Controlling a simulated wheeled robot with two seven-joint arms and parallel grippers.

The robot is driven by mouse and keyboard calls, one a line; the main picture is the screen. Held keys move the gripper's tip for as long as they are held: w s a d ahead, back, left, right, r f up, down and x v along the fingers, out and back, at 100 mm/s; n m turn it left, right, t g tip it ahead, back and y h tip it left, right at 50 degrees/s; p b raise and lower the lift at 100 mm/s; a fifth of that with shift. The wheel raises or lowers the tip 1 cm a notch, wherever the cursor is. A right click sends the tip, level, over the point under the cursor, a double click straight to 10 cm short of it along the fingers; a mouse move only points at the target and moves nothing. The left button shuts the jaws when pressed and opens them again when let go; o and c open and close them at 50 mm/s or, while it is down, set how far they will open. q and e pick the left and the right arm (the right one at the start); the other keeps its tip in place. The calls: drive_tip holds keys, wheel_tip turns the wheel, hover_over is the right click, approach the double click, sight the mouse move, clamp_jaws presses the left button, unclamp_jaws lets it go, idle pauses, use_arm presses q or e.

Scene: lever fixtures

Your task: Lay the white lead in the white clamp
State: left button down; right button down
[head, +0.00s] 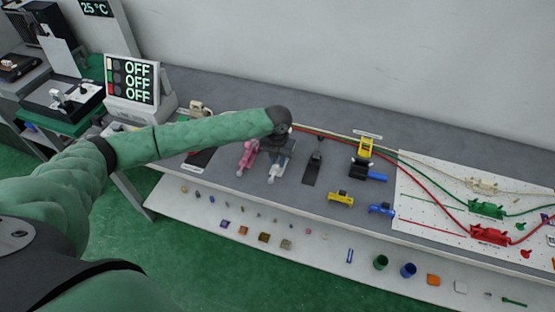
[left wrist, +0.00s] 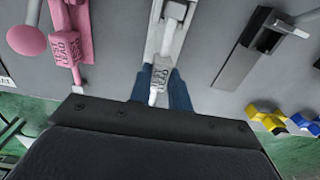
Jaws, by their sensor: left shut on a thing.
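My left gripper (head: 285,150) reaches down over a white toggle-type fixture on the grey bench. In the left wrist view my dark blue fingers (left wrist: 162,92) close on both sides of a labelled white piece (left wrist: 160,72) of this white fixture (left wrist: 172,22). The label is too small to read surely. A thin whitish lead (head: 345,133) runs along the back of the bench to a cream-white clamp (head: 483,185) on the white perforated board. Whether it sits inside that clamp is too small to tell. My right gripper is not in view.
A pink fixture (head: 248,155) stands close to the left, and a black one (head: 314,165) to the right. A yellow fixture (head: 364,148) stands further right. Red (head: 490,235) and green (head: 487,208) clamps with leads are on the board (head: 425,185). Small parts line the lower shelf.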

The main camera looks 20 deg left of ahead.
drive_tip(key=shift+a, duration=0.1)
use_arm(q)
drive_tip(key=shift+f, duration=0.55)
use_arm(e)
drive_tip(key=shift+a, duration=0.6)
